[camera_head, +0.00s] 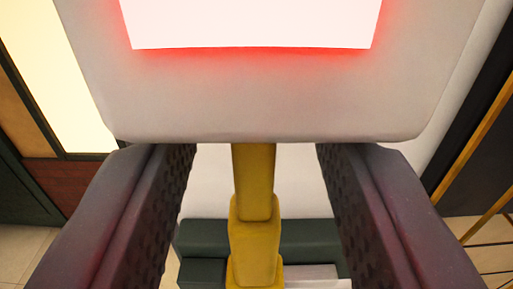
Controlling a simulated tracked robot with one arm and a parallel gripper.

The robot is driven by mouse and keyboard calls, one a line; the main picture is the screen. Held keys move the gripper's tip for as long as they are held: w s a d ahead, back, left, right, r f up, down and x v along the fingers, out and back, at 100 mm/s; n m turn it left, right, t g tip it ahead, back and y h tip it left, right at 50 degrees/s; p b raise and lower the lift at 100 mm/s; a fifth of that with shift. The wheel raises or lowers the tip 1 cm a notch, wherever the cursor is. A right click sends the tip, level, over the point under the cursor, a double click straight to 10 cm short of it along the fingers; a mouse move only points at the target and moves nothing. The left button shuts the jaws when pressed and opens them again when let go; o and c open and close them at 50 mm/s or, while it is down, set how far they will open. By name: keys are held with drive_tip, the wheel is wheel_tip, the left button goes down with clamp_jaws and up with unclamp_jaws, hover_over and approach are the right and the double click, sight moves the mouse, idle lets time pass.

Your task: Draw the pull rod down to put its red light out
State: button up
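The red light (250,24) is a bright, nearly white panel with a red glow around its edges, and it is lit. It sits on a pale rounded housing (270,95) across the top of the view. The pull rod (254,185) is yellow and shows below the housing, in the gap between my fingers. My gripper (255,165) is open, one dark textured finger on each side of the rod. Clear space shows between the rod and both fingers. The housing hides the rod's upper end.
A dark green block (310,240) lies behind the rod's lower part. A glowing cream panel (60,70) is at the left. Dark panels with gold trim (480,130) are at the right. Pale tiled floor (22,250) shows at the lower left.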

drive_tip(key=shift+w, duration=0.9)
clamp_jaws()
